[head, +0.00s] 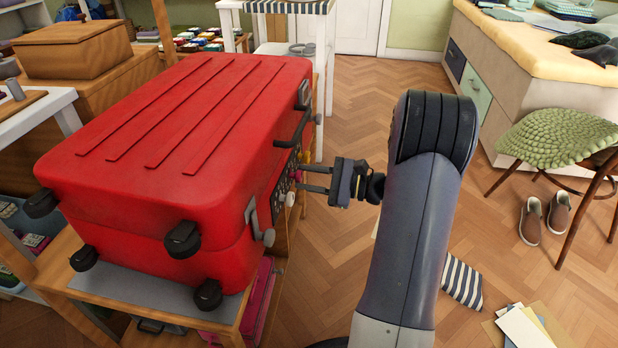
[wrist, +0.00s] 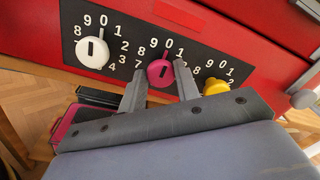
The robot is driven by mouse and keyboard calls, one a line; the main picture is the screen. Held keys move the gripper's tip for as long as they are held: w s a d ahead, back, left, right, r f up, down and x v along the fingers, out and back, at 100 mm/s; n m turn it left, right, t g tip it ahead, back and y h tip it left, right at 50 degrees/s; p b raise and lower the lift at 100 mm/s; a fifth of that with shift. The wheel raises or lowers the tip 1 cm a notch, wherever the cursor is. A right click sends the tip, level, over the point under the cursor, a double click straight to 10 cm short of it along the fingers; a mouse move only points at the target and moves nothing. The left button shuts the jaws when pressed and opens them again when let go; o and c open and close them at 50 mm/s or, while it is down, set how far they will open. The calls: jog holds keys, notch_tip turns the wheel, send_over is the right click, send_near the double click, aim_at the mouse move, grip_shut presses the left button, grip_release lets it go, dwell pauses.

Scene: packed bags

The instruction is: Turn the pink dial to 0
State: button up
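The pink dial (wrist: 160,73) sits in the middle of a black number panel, between a white and a yellow dial, in the wrist view. Numbers ring it, with 9, 0 and 1 above it. Its dark mark is too small to read surely. My gripper (wrist: 160,67) is open, with one finger on each side of the pink dial. I cannot tell whether the fingertips touch it. In the head view my gripper (head: 307,178) reaches left to the side of the red suitcase (head: 170,140), where the pink dial is not clear.
The white dial (wrist: 91,53) and yellow dial (wrist: 216,86) are close on either side of my fingers. Metal latches (head: 266,236) and a dark handle (head: 293,130) stick out from the same suitcase side. The wooden floor (head: 345,245) beside it is mostly free.

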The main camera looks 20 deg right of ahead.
jog(key=o, duration=0.4)
jog(key=shift+o, duration=0.2)
jog(key=p+v, duration=0.3)
jog(key=v, duration=0.8)
jog(key=shift+a, duration=0.1)
jog(key=b+x, duration=0.2)
jog(key=x, duration=0.8)
jog(key=shift+w+a+m+b, duration=0.3)
